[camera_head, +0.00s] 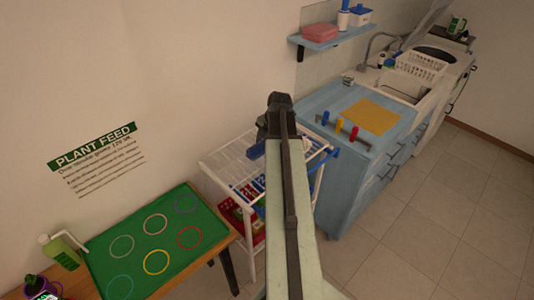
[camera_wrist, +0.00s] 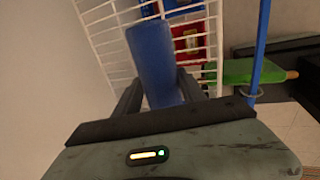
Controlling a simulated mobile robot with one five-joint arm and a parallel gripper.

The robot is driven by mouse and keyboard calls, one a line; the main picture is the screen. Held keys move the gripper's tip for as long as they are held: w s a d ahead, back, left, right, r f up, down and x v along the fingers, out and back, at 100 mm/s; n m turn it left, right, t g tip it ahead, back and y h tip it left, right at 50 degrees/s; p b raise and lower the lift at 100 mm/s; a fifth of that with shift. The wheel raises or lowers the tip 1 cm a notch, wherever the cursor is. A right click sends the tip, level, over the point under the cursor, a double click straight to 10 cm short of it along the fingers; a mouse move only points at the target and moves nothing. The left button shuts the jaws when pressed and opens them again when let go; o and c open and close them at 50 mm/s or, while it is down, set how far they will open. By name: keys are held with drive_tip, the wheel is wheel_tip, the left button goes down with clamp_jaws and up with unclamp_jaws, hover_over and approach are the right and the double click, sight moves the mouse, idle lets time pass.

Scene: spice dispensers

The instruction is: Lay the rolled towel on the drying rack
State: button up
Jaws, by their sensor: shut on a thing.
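The rolled towel is a blue roll (camera_wrist: 153,58) between the two fingers of my gripper (camera_wrist: 158,92) in the wrist view. My gripper is shut on it, and the roll points away from the wrist. The drying rack is a white wire frame (camera_wrist: 102,30) behind and below the towel there. In the head view the white rack (camera_head: 213,164) stands between the green-topped table and the blue cabinet. My arm crosses in front of the rack and hides part of it. Whether the towel touches the wires I cannot tell.
Red and blue items (camera_wrist: 190,42) sit below the rack's top wires. A green mat with coloured rings (camera_head: 130,245) lies on the wooden table at left. The blue cabinet (camera_head: 345,185) holds a yellow cloth (camera_head: 371,116) and coloured-handled tools. A wall is close behind the rack.

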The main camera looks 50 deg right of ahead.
wheel_tip(320, 180, down, 10)
drive_tip(key=b, duration=1)
drive_tip(key=shift+w+f, duration=0.1)
drive_tip(key=shift+f, duration=0.15)
drive_tip(key=shift+r, duration=0.3)
drive_tip(key=shift+f, duration=0.25)
drive_tip(key=o, duration=1.5)
drive_tip(key=shift+r, duration=0.1)
drive_tip(key=shift+r, duration=0.1)
drive_tip(key=p+v, duration=1.1)
drive_tip(key=v, duration=0.1)
drive_tip(key=shift+p, duration=0.35)
